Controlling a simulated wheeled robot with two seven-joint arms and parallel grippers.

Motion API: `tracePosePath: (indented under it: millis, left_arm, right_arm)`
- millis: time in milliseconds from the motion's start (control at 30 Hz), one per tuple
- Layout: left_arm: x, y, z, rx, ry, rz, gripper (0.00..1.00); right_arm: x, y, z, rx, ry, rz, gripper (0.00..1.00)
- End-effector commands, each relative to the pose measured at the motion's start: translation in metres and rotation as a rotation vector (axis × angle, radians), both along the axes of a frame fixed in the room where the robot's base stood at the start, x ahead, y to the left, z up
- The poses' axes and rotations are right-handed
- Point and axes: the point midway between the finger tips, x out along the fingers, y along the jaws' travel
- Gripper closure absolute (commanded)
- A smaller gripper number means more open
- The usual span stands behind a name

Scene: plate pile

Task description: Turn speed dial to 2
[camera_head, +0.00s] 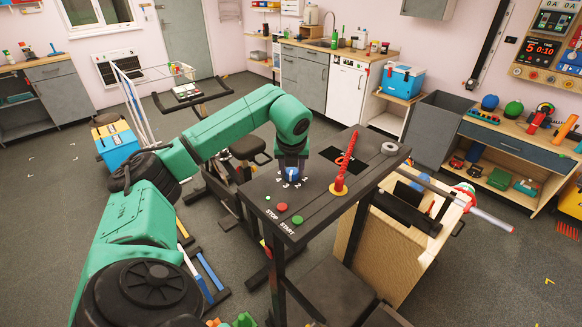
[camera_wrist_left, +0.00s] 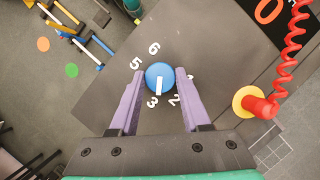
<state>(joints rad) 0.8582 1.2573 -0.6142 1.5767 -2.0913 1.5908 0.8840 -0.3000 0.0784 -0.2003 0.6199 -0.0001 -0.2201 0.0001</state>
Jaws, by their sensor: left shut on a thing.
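The speed dial (camera_head: 291,175) is a blue knob with a white pointer bar on a dark console top (camera_head: 325,197). In the left wrist view the dial (camera_wrist_left: 152,73) has white numerals around it. The pointer bar points down in that picture, between 3 (camera_wrist_left: 151,102) and 2 (camera_wrist_left: 174,99), closer to 3. My left gripper (camera_wrist_left: 160,78) is shut on the dial, one purple finger on each side. The left finger covers the spot between 5 and 3. In the head view the gripper (camera_head: 291,163) comes down from above. My right gripper is not in view.
On the console are a red button (camera_head: 282,207), a green button (camera_head: 298,220) and a red coiled cord on a yellow base (camera_head: 339,187). A wooden box (camera_head: 390,250) stands right of the console. An exercise bike (camera_head: 197,103) is behind my left arm.

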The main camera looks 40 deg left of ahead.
Motion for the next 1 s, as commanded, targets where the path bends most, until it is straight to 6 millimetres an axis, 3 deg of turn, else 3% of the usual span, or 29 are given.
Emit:
tracePosePath:
  millis: [500,1000]
  left_arm:
    - [0.0039,-0.0012,0.003,-0.002,-0.007,0.46,1.0]
    - [0.0042,-0.0012,0.0015,-0.001,-0.004,0.656,1.0]
  right_arm:
    - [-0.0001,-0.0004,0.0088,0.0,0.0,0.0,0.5]
    - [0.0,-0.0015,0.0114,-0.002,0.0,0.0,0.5]
